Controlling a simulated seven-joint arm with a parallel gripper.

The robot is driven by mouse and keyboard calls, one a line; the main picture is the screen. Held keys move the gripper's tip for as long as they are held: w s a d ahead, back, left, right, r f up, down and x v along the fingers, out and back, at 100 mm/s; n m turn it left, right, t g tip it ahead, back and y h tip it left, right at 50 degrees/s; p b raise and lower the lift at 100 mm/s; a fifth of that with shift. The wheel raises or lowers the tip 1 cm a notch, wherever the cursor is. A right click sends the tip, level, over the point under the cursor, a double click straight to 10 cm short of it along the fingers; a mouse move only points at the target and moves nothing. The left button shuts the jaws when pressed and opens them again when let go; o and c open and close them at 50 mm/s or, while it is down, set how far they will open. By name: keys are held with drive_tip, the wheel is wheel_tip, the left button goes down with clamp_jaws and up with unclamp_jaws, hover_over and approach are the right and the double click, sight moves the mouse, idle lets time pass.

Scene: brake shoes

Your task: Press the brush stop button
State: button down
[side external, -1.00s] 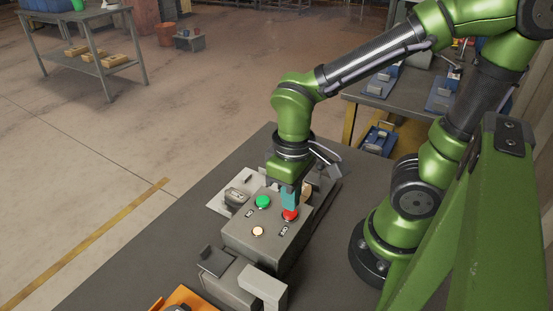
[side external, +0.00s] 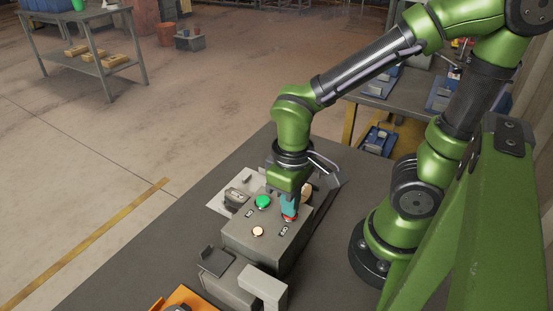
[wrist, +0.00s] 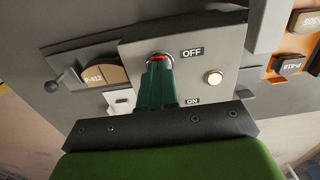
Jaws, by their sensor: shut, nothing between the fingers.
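The red stop button (side external: 289,217) sits on the sloped top of a grey control box (side external: 262,245). My gripper (side external: 289,211) is shut and empty, pointing down with its teal fingertips at the red button and covering much of it. In the wrist view, the shut fingertips (wrist: 160,62) meet the red button (wrist: 159,55), which sits in a metal ring beside an OFF label (wrist: 192,53). They appear to touch it; how far it is pushed in cannot be told. A green button (side external: 262,202) is on the same box, to the left.
A lit pale lamp (side external: 258,231) is on the box's near side. A grey bracket (side external: 217,261) and an orange tray (side external: 186,300) stand in front. A brake shoe marked with a label (wrist: 92,78) lies beside the box.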

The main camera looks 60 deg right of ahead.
drive_tip(key=shift+r, duration=3.45)
drive_tip(key=shift+w+a+f+t, duration=0.1)
drive_tip(key=shift+w+t, duration=0.2)
drive_tip(key=w+d+r+m+t+y, duration=0.2)
drive_tip(key=w+d+r+m+t, duration=0.1)
drive_tip(key=d+r+m+t, duration=0.1)
wheel_tip(320, 180, up, 2)
drive_tip(key=d+t, duration=0.1)
drive_tip(key=t, duration=0.1)
drive_tip(key=shift+d+t, duration=0.25)
drive_tip(key=shift+t, duration=0.15)
